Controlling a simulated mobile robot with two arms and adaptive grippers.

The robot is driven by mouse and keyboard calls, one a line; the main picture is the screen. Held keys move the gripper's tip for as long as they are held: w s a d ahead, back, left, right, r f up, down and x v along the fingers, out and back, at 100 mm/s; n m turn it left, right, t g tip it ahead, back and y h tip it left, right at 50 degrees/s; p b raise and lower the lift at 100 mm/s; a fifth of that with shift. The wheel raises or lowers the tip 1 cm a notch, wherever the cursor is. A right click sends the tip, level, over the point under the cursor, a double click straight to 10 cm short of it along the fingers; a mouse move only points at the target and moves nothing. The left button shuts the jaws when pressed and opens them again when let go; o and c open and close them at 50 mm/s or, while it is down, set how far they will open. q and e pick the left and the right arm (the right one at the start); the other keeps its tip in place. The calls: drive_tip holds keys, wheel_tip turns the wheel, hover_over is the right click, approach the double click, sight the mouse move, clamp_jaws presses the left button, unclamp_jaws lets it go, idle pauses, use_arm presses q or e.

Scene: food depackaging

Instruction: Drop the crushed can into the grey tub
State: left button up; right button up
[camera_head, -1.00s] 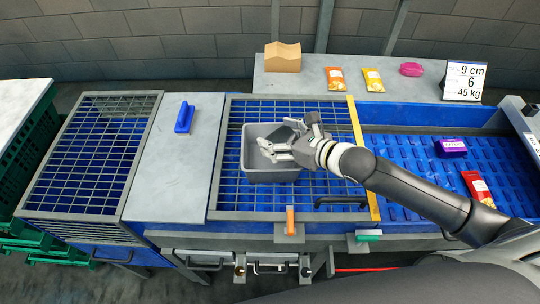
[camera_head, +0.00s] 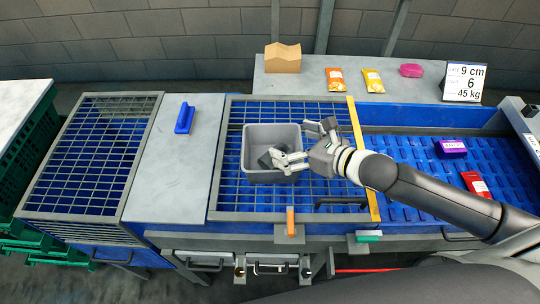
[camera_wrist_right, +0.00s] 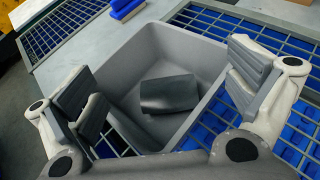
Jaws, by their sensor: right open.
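The grey tub (camera_head: 262,134) stands on the blue grid in the head view, and its open inside fills the middle of the right wrist view (camera_wrist_right: 203,55). The dark grey crushed can (camera_wrist_right: 168,94) lies on the tub's floor, apart from both fingers. In the head view the can (camera_head: 265,160) is partly hidden by a finger. My right gripper (camera_head: 295,142) is open and empty at the tub's right side, with its lower finger over the tub. Its spread fingers also show in the wrist view (camera_wrist_right: 162,98). My left gripper is out of view.
A purple pack (camera_head: 451,147) and a red pack (camera_head: 476,184) lie on the blue belt at right.

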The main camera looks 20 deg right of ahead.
drive_tip(key=v, duration=0.7)
drive_tip(key=shift+s, duration=0.25)
drive_tip(key=shift+d+r, duration=0.1)
drive_tip(key=shift+d, duration=0.05)
idle(0.4)
